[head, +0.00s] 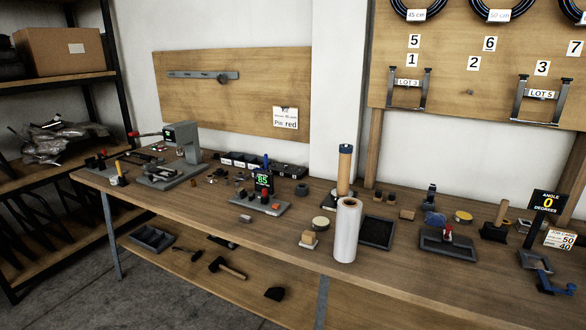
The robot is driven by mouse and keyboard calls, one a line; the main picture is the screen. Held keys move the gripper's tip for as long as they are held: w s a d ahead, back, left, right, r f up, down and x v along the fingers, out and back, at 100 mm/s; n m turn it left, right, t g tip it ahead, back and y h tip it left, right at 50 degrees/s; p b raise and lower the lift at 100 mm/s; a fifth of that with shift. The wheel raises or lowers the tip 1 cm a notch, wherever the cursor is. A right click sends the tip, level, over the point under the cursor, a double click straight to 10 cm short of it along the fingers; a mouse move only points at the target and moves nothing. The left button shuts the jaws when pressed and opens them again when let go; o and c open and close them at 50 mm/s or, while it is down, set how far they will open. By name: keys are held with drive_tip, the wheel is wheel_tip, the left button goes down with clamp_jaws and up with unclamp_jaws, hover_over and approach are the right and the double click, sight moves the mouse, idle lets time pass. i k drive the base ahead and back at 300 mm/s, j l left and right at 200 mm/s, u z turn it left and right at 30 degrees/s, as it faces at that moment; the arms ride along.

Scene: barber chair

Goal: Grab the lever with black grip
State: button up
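I cannot pick out for sure a lever with a black grip in the head view. A grey bench press (183,143) stands at the left end of the long wooden workbench (290,225), and a thin lever (148,134) with a red end sticks out of it to the left. A small grey fixture (262,202) with a green display reading and a blue upright part stands mid-bench. A grey clamp with a blue handle (546,278) is at the right front edge. Parts this small are hard to make out. My gripper is not in view.
A white roll (347,231) stands upright near the bench's front edge, with a tan cylinder (345,168) behind it. A dark tray (377,232) and several small parts crowd the top. A storage rack (60,200) stands left; grey floor (75,290) lies open between.

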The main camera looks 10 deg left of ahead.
sight(126, 154)
drive_tip(key=i+u, duration=0.15)
drive_tip(key=i, duration=0.25)
drive_tip(key=i+l+u, duration=0.1)
drive_tip(key=i, duration=0.3)
drive_tip(key=i+j+u, duration=0.15)
drive_tip(key=i+u, duration=0.2)
drive_tip(key=u, duration=0.15)
drive_tip(key=i+u, duration=0.45)
drive_tip(key=i+l+u, duration=0.1)
drive_tip(key=i+u, duration=0.2)
drive_tip(key=u, duration=0.2)
drive_tip(key=i+j, duration=0.15)
drive_tip(key=i, duration=0.4)
drive_tip(key=i+j, duration=0.15)
drive_tip(key=i, duration=0.35)
drive_tip(key=i+j+z, duration=0.85)
drive_tip(key=i+j, duration=0.15)
drive_tip(key=j, duration=0.2)
drive_tip(key=i+u, duration=0.2)
drive_tip(key=u, duration=0.25)
drive_tip(key=i+u, duration=0.15)
drive_tip(key=u, duration=0.35)
